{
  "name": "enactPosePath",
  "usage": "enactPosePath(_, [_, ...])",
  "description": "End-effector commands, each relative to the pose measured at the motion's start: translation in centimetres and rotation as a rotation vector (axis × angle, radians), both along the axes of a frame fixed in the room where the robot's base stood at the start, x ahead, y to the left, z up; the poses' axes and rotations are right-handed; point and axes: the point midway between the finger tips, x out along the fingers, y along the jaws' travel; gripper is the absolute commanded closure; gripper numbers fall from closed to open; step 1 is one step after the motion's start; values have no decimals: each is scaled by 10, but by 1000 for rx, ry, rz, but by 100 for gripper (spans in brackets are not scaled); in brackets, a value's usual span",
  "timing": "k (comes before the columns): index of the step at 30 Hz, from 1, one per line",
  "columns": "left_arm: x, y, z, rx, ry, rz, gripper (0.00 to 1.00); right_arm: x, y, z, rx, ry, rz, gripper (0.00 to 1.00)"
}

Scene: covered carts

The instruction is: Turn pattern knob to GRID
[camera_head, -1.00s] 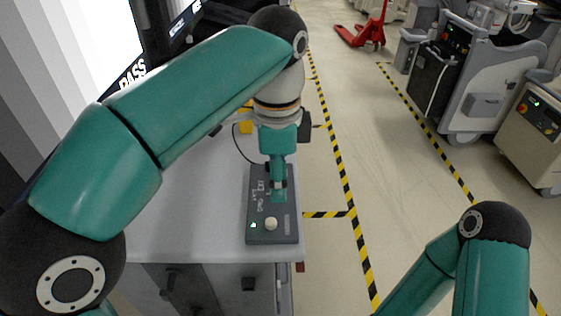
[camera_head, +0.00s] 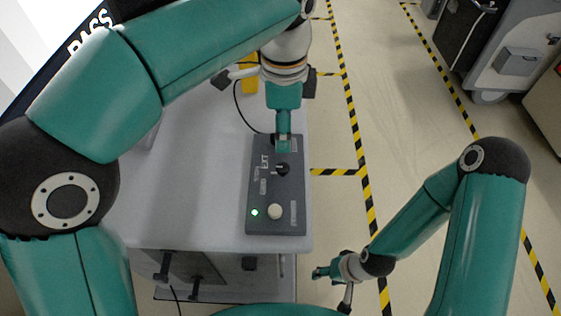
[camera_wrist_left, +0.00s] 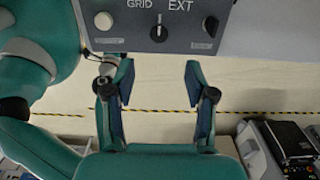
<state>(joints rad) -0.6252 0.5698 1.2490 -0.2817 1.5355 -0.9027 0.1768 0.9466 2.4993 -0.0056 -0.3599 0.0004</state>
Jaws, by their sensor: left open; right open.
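A dark grey control box (camera_head: 262,190) lies on the cart top, with a black knob (camera_head: 282,169), a pale round button (camera_head: 275,211) and a lit green lamp (camera_head: 254,212). In the left wrist view the black knob (camera_wrist_left: 159,32) has a pale mark above it, between the labels GRID and EXT; its exact setting is hard to read. My left gripper (camera_head: 283,146) is over the far part of the box, beyond the knob; its open, empty fingers (camera_wrist_left: 158,72) point toward the box. My right gripper (camera_head: 322,272) is low beside the cart, apart from the box.
The white cart top (camera_head: 190,190) is clear left of the box. A cable (camera_head: 239,110) runs from the box's far end near a yellow object (camera_head: 249,80). A large screen stands at left. Striped floor tape (camera_head: 350,120) and grey equipment (camera_head: 510,55) are at right.

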Motion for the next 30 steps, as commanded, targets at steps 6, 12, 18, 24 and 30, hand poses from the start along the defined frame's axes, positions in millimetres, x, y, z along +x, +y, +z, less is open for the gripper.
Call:
enactPosePath(6, [-1,-1,-50,2,4,-4,45,0,0,-6,0,-1,0,48])
enactPosePath(12, [0,-1,-85,1,2,-3,45,0,0,-7,0,-1,0,48])
enactPosePath(18, [0,-2,-102,1,0,-5,45,0,0,-8,0,-1,0,48])
enactPosePath(24, [0,-2,-106,0,-1,-5,45,0,0,-8,0,-1,0,48])
enactPosePath(30, [0,-2,-106,0,-1,-5,53,0,0,-8,0,-1,0,48])
